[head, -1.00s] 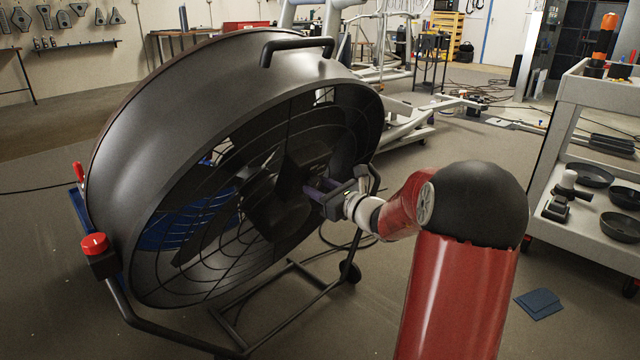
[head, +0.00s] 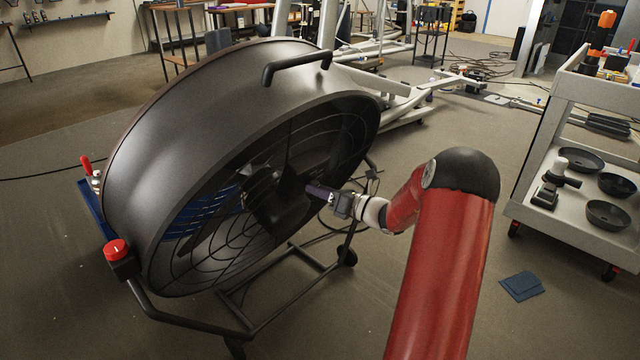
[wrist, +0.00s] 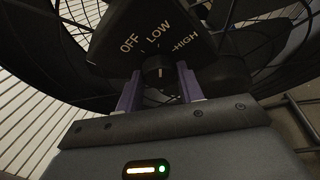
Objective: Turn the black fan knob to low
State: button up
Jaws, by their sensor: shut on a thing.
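The large black drum fan (head: 190,120) fills the left and middle of the head view, with my gripper (head: 318,190) at the control box in front of its grille. In the wrist view the black fan knob (wrist: 158,74) sits below a black label plate (wrist: 150,30) marked OFF, LOW and HIGH. Its white pointer mark points up, roughly at LOW. The purple fingers of my gripper (wrist: 158,82) stand on either side of the knob, shut on it. In the head view the knob is too small and hidden to make out.
A red button (head: 116,250) sits on the fan's frame at the lower left. A grey cart (head: 575,165) with black pans stands at the right. A blue pad (head: 522,286) lies on the floor.

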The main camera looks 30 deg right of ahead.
dwell(0.3)
jog(key=o, duration=1)
jog(key=v, duration=0.8)
jog(key=shift+w, duration=0.1)
